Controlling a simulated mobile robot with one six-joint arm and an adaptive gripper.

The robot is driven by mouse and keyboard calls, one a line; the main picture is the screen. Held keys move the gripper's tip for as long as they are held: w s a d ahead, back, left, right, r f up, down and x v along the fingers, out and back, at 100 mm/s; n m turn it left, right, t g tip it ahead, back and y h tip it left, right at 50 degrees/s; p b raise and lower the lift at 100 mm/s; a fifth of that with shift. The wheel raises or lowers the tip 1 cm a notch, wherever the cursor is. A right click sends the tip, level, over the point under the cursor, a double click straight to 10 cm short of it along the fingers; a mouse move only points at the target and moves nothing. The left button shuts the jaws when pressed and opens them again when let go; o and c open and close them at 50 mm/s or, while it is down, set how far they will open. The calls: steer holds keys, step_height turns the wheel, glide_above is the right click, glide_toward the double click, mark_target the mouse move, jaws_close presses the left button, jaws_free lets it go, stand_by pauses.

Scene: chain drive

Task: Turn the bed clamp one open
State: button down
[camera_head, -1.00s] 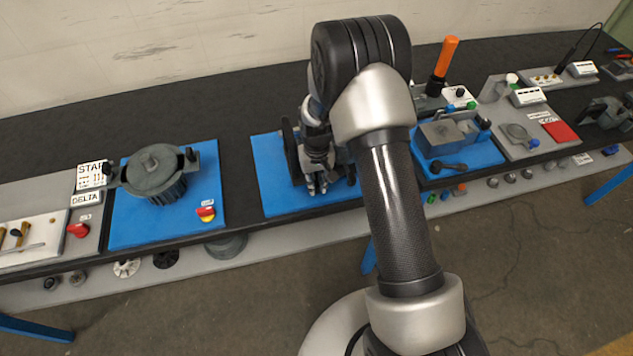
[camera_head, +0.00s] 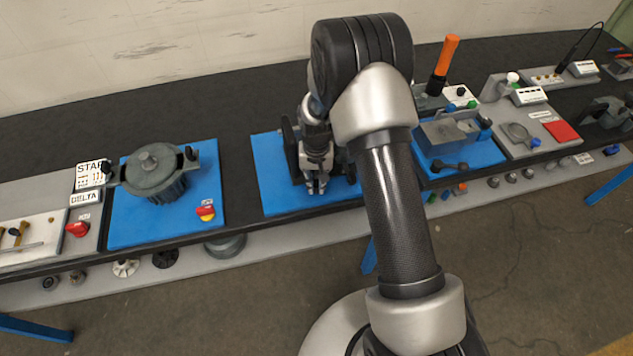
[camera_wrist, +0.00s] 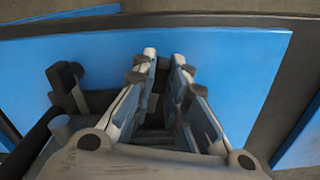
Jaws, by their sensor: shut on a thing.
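My gripper (camera_head: 317,188) is low over the middle blue plate (camera_head: 275,205), beside a dark upright fixture (camera_head: 290,150). In the wrist view, the two fingers of my gripper (camera_wrist: 164,56) point away over the blue plate (camera_wrist: 235,60). They are nearly parallel with a narrow gap between them, shut on a dark part (camera_wrist: 154,103) that is mostly hidden. This part seems to be bed clamp one, but its shape and turn cannot be made out. A black upright lever (camera_wrist: 66,80) stands just left of the fingers, apart from them.
A grey vise-like block (camera_head: 447,133) and an orange-handled tool (camera_head: 444,60) are to the right. The front of the middle plate is bare.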

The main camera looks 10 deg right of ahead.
mark_target(315, 182)
steer(key=m+b, duration=0.1)
steer(key=m, duration=0.6)
steer(key=shift+w+a, duration=0.15)
steer(key=m, duration=0.4)
steer(key=shift+w+m+b, duration=0.15)
steer(key=shift+m+b, duration=0.2)
steer(key=shift+m, duration=1.55)
steer(key=c, duration=1.6)
jaws_free()
step_height(315, 182, up, 12)
